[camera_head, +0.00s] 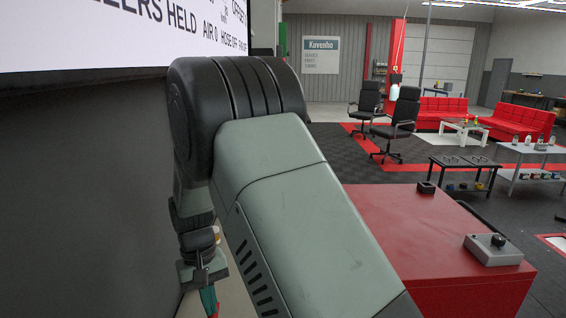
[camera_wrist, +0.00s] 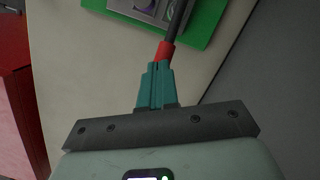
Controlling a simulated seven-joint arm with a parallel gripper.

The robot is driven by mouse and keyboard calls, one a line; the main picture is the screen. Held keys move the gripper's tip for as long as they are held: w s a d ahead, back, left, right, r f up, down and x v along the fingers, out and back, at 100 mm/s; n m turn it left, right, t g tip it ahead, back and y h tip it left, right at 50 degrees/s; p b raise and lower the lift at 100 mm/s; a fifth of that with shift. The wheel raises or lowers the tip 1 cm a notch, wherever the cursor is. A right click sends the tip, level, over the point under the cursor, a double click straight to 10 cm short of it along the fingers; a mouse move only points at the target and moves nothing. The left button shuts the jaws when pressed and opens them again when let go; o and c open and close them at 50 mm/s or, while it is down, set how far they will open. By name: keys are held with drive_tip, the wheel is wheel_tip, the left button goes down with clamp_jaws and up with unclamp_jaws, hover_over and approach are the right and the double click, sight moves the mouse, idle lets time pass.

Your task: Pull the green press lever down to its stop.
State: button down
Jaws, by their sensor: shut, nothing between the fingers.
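A green press base (camera_wrist: 208,32) shows at the top of the wrist view, with a grey plate on it. A dark lever rod (camera_wrist: 180,18) runs from the top edge down to a red end piece (camera_wrist: 165,52). My gripper (camera_wrist: 157,68) has teal fingers shut together, pointing at the red end. The fingertips overlap the red end in the picture; I cannot tell whether they touch it. In the head view my gripper (camera_head: 209,300) points down at the lower left, partly cut off by the frame's edge. The press is hidden there behind my arm.
A pale bench top (camera_wrist: 95,50) lies under the press. A red cabinet (camera_head: 430,225) with a grey button box (camera_head: 493,249) stands right of my arm. A dark wall and a screen (camera_head: 110,30) are close on the left. Chairs and red sofas are far back.

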drive_tip(key=shift+w+f, duration=0.15)
drive_tip(key=shift+f, duration=1.7)
drive_tip(key=shift+w+f, duration=0.15)
drive_tip(key=shift+f, duration=1.3)
drive_tip(key=shift+s+d+r+v, duration=0.15)
drive_tip(key=shift+s+v, duration=0.15)
drive_tip(key=shift+v, duration=1.35)
drive_tip(key=shift+s+d+v, duration=0.2)
drive_tip(key=shift+s+v, duration=0.1)
drive_tip(key=shift+v, duration=1.4)
drive_tip(key=shift+s+d+r+v, duration=0.15)
drive_tip(key=shift+s+v, duration=0.1)
drive_tip(key=shift+v, duration=1.4)
drive_tip(key=shift+f, duration=0.1)
